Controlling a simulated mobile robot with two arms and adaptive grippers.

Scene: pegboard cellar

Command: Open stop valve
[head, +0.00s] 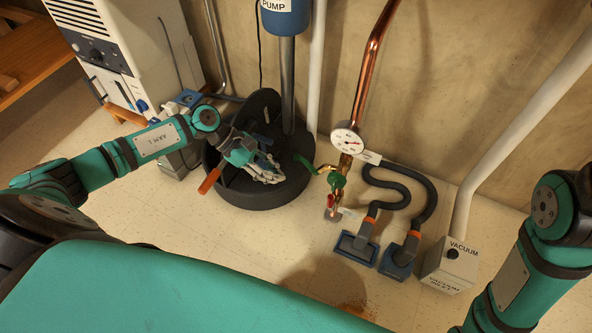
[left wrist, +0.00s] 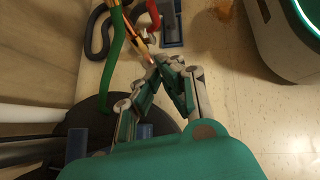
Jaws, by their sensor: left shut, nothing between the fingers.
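A copper pipe (head: 368,62) runs down the wall to valve fittings near the floor. Which one is the stop valve I cannot tell. The green lever also shows in the left wrist view (left wrist: 117,45). My left gripper (head: 276,179) is shut and empty, over the round black basin, to the left of the fittings and apart from them. Its closed fingertips show in the left wrist view (left wrist: 158,62). My right gripper is out of view.
A round pressure gauge (head: 347,139) sits on the pipe above the fittings. The black basin (head: 262,197) holds the pump column (head: 288,80). A black hose (head: 418,185) and blue nozzles (head: 357,247) lie right of the fittings, near a vacuum box (head: 452,266). The front floor is mostly clear.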

